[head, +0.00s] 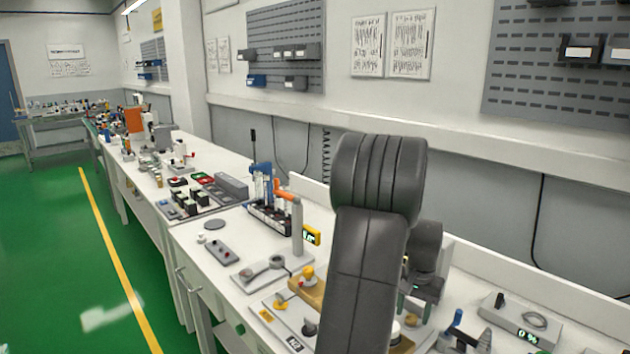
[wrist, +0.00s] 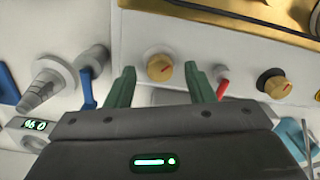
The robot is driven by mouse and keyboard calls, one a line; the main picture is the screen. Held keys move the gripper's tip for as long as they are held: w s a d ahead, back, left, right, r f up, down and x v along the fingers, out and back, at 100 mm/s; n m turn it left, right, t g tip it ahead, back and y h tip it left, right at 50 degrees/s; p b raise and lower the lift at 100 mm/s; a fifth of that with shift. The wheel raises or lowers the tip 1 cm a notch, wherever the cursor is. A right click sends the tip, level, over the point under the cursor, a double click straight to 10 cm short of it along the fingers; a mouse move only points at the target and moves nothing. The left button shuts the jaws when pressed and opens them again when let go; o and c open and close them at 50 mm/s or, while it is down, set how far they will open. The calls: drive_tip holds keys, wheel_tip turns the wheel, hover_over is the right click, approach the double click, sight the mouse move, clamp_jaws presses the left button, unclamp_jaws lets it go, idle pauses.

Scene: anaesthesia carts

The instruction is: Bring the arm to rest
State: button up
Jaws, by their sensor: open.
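My gripper (wrist: 161,78) shows in the wrist view with its two green fingers spread apart and nothing held between them. The fingers are mostly hidden there.
In the wrist view a blue lever (wrist: 87,90) and grey fittings stand left, a black-based knob (wrist: 273,83) right. In the head view, a metal post (head: 297,228), a display box (head: 515,322) and small parts crowd the bench. Green floor (head: 50,240) at left is clear.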

drive_tip(key=shift+f, duration=0.45)
drive_tip(key=shift+r, duration=0.1)
wheel_tip(320, 180, up, 14)
wheel_tip(320, 180, down, 14)
drive_tip(key=n, duration=0.3)
drive_tip(key=shift+n, duration=0.4)
drive_tip(key=n, duration=0.4)
drive_tip(key=shift+n+b, duration=0.3)
drive_tip(key=shift+b, duration=0.1)
wheel_tip(320, 180, up, 13)
idle(0.3)
